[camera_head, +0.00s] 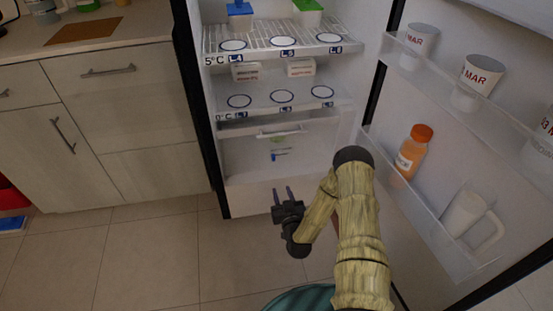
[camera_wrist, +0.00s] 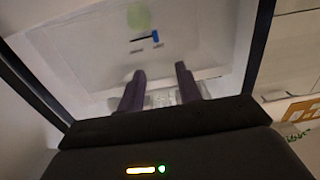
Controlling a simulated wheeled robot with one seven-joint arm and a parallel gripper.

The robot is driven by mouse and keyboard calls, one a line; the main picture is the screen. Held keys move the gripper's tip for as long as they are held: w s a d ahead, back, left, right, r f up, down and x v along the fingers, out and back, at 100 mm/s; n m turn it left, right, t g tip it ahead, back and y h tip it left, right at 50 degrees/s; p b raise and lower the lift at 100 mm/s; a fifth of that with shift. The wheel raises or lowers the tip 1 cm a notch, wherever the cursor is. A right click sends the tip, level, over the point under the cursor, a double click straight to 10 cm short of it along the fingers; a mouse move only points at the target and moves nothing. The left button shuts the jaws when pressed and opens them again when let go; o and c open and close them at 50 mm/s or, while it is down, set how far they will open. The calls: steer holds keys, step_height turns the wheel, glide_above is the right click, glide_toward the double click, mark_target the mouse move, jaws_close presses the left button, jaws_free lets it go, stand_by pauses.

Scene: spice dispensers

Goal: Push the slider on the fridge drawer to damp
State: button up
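The fridge drawer (camera_head: 242,160) is pale and closed, with a handle across its top, below the lowest shelf. Its slider (camera_head: 273,156) is a small blue knob on a dark track. In the wrist view the slider (camera_wrist: 155,37) shows a blue knob at the right end of the track, with two small labels too blurred to read. My gripper (camera_head: 282,191) is in front of the fridge, lower than the slider. In the wrist view my gripper (camera_wrist: 160,71) has its two dark fingers apart with nothing between them, pointing toward the drawer, apart from the slider.
The open fridge door (camera_head: 365,215) stands to the right, with cups, an orange-capped bottle (camera_head: 414,150) and a white pitcher (camera_head: 467,215) on its racks. Shelves (camera_head: 265,97) with boxes are above the drawer. Cabinets (camera_head: 125,130) are at left. Floor (camera_head: 160,260) before them is clear.

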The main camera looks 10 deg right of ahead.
mark_target(274, 158)
steer(key=shift+s+d+h, duration=0.15)
steer(key=shift+s+h, duration=0.15)
steer(key=shift+s, duration=0.2)
steer(key=shift+d, duration=0.1)
steer(key=w+b, duration=0.6)
steer(key=w, duration=1)
steer(key=shift+w, duration=0.15)
steer(key=shift+w+b, duration=0.3)
steer(key=shift+w, duration=0.35)
jaws_close()
